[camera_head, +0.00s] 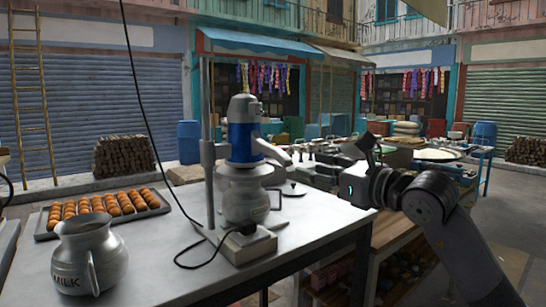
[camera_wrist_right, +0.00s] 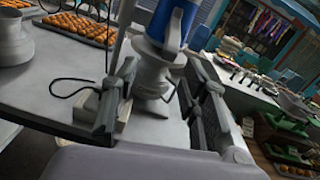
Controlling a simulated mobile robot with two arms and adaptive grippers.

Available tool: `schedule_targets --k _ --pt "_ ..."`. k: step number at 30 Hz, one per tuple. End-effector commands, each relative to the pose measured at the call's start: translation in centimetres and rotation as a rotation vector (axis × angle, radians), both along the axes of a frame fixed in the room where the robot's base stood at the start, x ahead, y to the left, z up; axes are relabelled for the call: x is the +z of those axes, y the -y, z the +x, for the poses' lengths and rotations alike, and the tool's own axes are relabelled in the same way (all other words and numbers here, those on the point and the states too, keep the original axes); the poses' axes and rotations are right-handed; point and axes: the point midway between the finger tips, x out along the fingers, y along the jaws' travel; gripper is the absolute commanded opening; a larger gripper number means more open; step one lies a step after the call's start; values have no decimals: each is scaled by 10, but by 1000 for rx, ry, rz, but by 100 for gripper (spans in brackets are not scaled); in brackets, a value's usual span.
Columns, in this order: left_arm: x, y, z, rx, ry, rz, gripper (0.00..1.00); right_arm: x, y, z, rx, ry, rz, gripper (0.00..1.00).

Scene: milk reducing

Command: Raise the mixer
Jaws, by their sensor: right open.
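The mixer has a blue motor body (camera_head: 240,140) with a silver cap and sits on an upright metal post (camera_head: 208,150) on the table. A round metal pot (camera_head: 240,200) stands below it, on or beside a beige base box (camera_head: 248,246). In the wrist view the blue body (camera_wrist_right: 168,24) is at the top, with silver metal below it. My right gripper (camera_head: 280,170) reaches in from the right, beside the mixer and pot. In the wrist view the right gripper (camera_wrist_right: 158,105) is open, its fingers apart on either side of the metal part. My left gripper is not in view.
A milk jug (camera_head: 90,262) stands at the table's front left. A tray (camera_head: 158,208) of brown round sweets lies behind it. A black cord (camera_head: 200,262) lies on the white table (camera_head: 180,280). Another stall with pans (camera_head: 435,155) stands at the right.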

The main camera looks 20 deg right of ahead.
Motion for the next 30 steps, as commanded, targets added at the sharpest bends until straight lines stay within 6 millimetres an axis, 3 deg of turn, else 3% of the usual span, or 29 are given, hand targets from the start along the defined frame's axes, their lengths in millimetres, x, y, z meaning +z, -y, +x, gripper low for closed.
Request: schedule_targets --k 3,8,24,30 --pt "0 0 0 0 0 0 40 10 12 -1 -58 16 -46 40" --pt "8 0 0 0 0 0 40 13 9 14 -64 14 -48 40" --pt "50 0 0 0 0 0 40 14 -29 122 -61 13 -46 40" --pt "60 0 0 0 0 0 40 13 -38 149 -61 15 -47 40"
